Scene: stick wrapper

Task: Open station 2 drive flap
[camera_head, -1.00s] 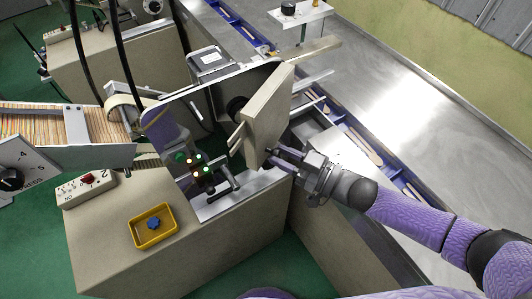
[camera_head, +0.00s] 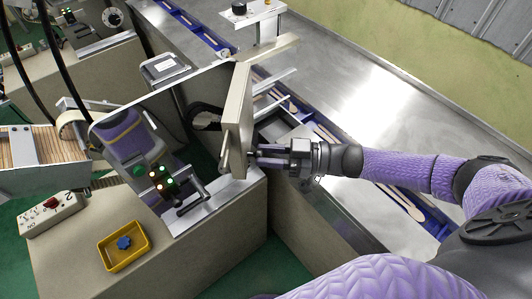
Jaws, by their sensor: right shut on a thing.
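The station 2 drive flap (camera_head: 236,122) is a beige panel on the right side of the wrapper machine. It stands swung out from the machine, seen nearly edge-on, with a dark opening and a black round part (camera_head: 205,117) to its left. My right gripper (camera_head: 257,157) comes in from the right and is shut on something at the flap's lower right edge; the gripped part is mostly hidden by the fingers. My left gripper is not in view.
A control box marked 2 (camera_head: 55,212) and a yellow tray with a blue knob (camera_head: 124,243) sit on the beige cabinet. Lit buttons (camera_head: 160,181) are left of the flap. A blue conveyor with wooden sticks (camera_head: 400,200) runs behind my right arm.

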